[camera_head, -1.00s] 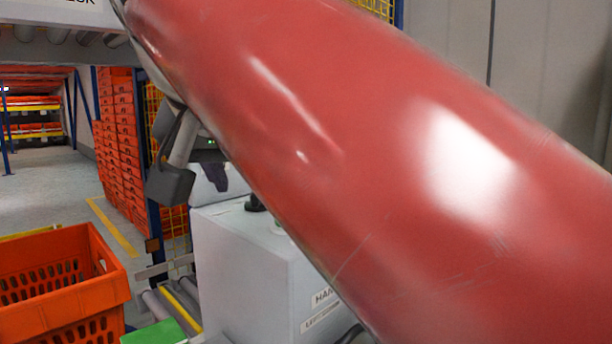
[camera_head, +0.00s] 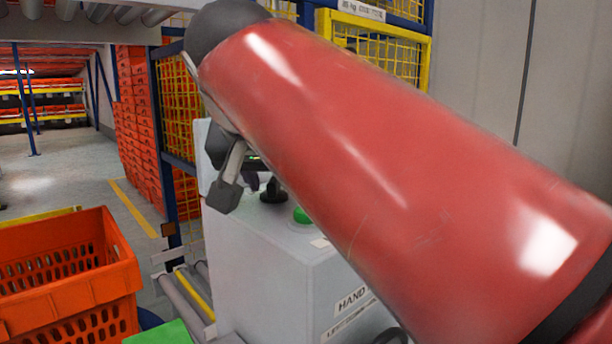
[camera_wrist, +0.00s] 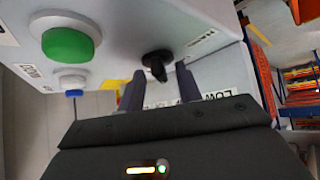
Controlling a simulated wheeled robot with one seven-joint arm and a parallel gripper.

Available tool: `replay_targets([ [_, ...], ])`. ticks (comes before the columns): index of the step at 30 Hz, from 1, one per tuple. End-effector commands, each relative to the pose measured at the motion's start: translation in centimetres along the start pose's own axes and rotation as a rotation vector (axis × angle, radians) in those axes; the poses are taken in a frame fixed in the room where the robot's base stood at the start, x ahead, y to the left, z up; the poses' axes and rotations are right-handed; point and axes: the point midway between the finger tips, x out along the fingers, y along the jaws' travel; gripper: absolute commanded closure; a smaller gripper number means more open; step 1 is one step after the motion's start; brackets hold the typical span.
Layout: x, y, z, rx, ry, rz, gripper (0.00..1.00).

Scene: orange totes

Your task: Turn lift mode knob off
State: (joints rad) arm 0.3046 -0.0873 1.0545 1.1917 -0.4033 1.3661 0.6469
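A black knob (camera_head: 272,192) stands on top of a grey control box (camera_head: 255,270) in the head view. In the wrist view the knob (camera_wrist: 157,64) shows near the middle, close to a green button (camera_wrist: 70,43). My gripper (camera_wrist: 158,80) is open, with one dark finger on each side of the knob's line. The knob appears just beyond or between the fingertips; I cannot tell whether they touch it. In the head view my red arm hides most of the gripper and part of the box top.
The green button (camera_head: 301,215) sits beside the knob. A smaller white button with a blue part (camera_wrist: 73,86) shows in the wrist view. An orange tote (camera_head: 70,265) stands at the left. A yellow mesh fence (camera_head: 400,55) is behind the box.

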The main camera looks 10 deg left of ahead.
Motion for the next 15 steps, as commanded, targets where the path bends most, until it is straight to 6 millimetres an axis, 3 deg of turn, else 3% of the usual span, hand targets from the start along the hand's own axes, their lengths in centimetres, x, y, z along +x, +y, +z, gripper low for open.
replay_targets([
  [5,0.0,0.0,0.0,0.0,0.0,0.0,0.67],
  [12,-0.01,0.0,-0.01,0.0,0.0,0.0,0.98],
  [15,-0.02,0.0,-0.01,0.0,0.0,0.0,1.0],
])
